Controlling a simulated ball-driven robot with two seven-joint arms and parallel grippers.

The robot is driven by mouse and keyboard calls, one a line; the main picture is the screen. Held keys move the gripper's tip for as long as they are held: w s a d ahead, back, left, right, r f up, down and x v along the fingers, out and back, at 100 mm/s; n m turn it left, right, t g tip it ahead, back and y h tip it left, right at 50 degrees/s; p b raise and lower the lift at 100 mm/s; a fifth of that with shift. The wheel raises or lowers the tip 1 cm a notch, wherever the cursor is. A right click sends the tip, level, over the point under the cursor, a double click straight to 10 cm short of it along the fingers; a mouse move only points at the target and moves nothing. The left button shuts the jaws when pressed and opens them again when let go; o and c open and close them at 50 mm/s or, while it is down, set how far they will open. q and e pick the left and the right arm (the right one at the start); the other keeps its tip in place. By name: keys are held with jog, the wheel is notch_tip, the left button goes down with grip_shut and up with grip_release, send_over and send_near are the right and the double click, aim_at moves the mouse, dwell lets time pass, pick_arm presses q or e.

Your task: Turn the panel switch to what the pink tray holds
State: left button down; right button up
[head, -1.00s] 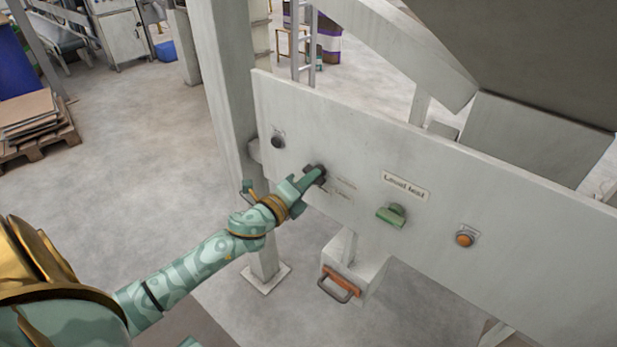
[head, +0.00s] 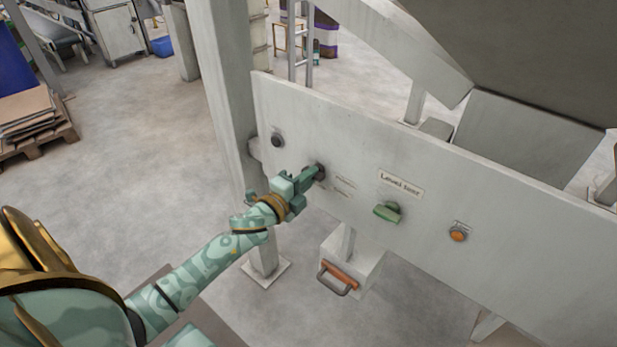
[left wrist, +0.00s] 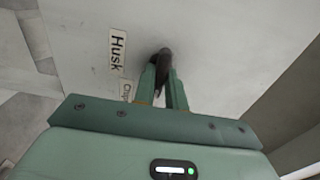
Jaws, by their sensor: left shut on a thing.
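The dark panel switch (head: 319,171) is on the grey panel (head: 350,130), left of the middle. My left gripper (head: 312,175) is shut on it. In the left wrist view the switch (left wrist: 163,62) sits between my two green fingertips (left wrist: 163,82), which hide part of it. Beside it is a label reading "Husk" (left wrist: 117,50). A second label (left wrist: 127,90) is partly hidden by a finger, and its full word cannot be read. In the head view these labels are too small to read. The pink tray and my right gripper are not in view.
The panel also bears a black button (head: 277,140), a green knob (head: 387,212) under a sign that seems to read "Level test" (head: 401,185), and an orange button (head: 458,234). A box with an orange-brown handle (head: 340,277) is below. Open floor lies left.

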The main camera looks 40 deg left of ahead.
pick_arm(q)
jog(key=c, duration=1.4)
grip_release()
jog(key=shift+c, duration=0.2)
jog(key=shift+s, duration=0.1)
jog(key=s+a+p, duration=0.1)
jog(key=s, duration=1.5)
jog(key=shift+a, duration=0.15)
